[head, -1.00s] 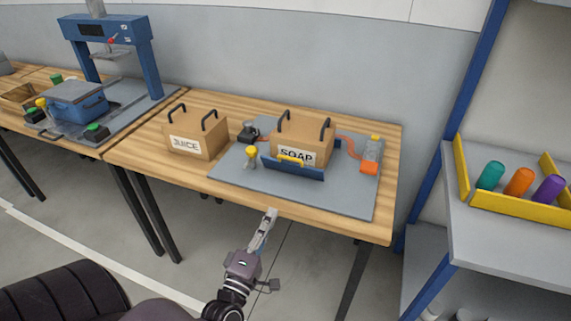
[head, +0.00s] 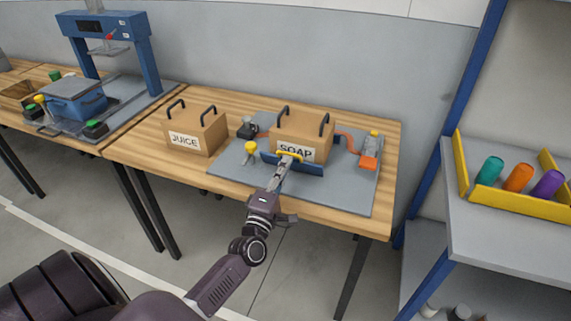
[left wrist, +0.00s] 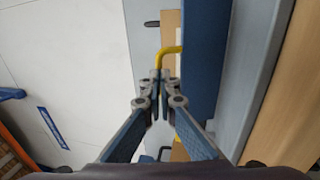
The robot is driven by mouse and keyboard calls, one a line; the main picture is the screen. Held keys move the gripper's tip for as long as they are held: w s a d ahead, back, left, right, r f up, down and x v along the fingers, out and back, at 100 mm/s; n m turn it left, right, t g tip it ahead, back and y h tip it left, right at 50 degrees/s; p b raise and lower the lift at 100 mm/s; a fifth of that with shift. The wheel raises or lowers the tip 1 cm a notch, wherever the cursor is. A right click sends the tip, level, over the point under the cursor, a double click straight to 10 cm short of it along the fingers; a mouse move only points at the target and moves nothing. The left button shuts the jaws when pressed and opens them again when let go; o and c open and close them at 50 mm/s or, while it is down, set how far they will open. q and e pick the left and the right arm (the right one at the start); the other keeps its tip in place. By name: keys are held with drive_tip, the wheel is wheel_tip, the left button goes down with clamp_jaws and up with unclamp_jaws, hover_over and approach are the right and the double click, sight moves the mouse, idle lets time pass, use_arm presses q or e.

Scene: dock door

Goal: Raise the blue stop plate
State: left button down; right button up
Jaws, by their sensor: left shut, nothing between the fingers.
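The blue stop plate (head: 312,169) stands low along the front of the box marked SOAP (head: 304,133) on the grey board. It has a yellow bar handle (head: 294,156) on its front. In the left wrist view the blue plate (left wrist: 201,60) runs beside the fingers, and the yellow handle (left wrist: 168,50) passes behind the fingertips. My left gripper (head: 284,164) is shut and empty at the handle; it also shows in the left wrist view (left wrist: 159,93). I cannot tell whether the fingertips touch the handle. My right gripper is not in view.
A box marked JUICE (head: 195,129) stands left on the wooden table (head: 150,151). A yellow knob (head: 251,148) stands left of the plate, and an orange part (head: 369,162) sits to the right. A blue press (head: 107,32) stands far left.

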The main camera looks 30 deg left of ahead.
sight(289, 154)
use_arm(q)
drive_tip(key=shift+w+r, duration=0.1)
drive_tip(key=shift+w, duration=0.1)
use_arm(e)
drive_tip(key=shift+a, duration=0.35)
